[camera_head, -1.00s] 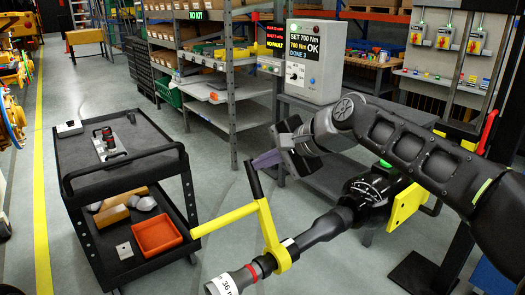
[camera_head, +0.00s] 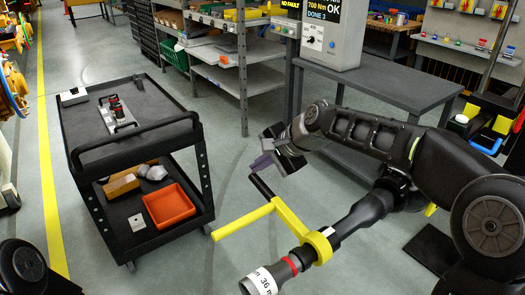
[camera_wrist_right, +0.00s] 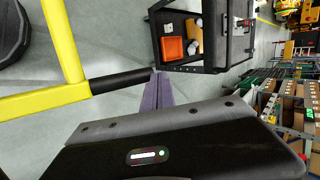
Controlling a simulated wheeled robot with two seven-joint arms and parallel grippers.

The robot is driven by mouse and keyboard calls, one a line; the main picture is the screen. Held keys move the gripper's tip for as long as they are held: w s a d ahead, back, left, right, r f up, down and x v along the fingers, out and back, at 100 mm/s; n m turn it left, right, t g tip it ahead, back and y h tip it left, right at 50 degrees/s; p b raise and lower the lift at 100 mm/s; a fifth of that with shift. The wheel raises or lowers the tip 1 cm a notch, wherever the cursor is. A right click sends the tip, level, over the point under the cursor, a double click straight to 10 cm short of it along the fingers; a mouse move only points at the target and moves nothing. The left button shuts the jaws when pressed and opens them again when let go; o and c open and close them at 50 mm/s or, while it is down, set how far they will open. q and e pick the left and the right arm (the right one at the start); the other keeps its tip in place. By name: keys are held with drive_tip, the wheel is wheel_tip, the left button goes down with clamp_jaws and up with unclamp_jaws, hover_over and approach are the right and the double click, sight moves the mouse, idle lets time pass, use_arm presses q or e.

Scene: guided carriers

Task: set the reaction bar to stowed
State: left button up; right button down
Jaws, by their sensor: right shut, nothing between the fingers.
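The reaction bar (camera_head: 290,220) is yellow, with a ring around the nose of a dark torque tool (camera_head: 350,222), a long arm reaching left and a black handle (camera_head: 262,187) pointing up and left. In the right wrist view the yellow bar (camera_wrist_right: 64,42) and its black handle (camera_wrist_right: 120,81) lie at the left. My right gripper (camera_head: 256,166) has its purple fingers shut and empty just beyond the handle's end. In the wrist view the fingertips (camera_wrist_right: 158,78) are close to that end; I cannot tell if they touch. My left gripper is out of view.
A black cart (camera_head: 125,148) with an orange bin (camera_head: 169,206) on its lower shelf stands left of the bar. A grey table (camera_head: 385,88) carrying a control box (camera_head: 333,35) stands behind my right arm. Grey floor is clear between cart and table.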

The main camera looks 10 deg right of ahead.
sight(257, 178)
drive_tip(key=f, duration=0.2)
drive_tip(key=w+f+g, duration=0.1)
drive_tip(key=shift+a+f, duration=0.2)
drive_tip(key=shift+f, duration=0.15)
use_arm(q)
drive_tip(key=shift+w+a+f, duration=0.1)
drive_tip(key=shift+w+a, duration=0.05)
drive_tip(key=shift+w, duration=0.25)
use_arm(e)
drive_tip(key=shift+f, duration=0.55)
drive_tip(key=shift+s+f, duration=0.1)
